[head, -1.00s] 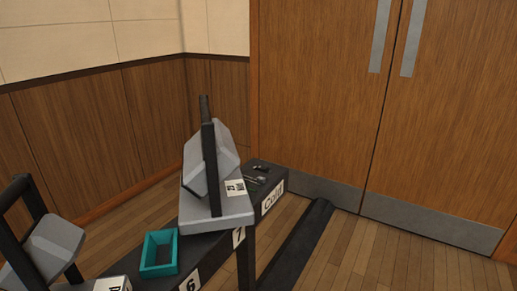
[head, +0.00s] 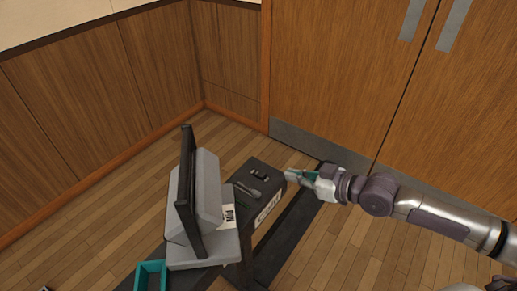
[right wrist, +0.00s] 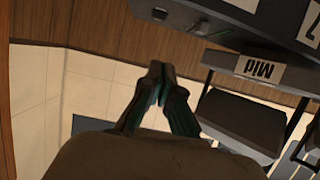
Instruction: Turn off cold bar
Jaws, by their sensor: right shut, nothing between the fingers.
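A black control box (head: 262,163) with a white "Cold" label (head: 267,210) on its side stands on the dark bench. On its top are a small black knob-like part (head: 260,174) and a thin lever or slot (head: 247,190); its setting is too small to tell. My right gripper (head: 291,175) is shut and empty, just right of the box's far end and apart from the knob.
Double wooden doors (head: 340,70) are behind; floor is clear at lower right.

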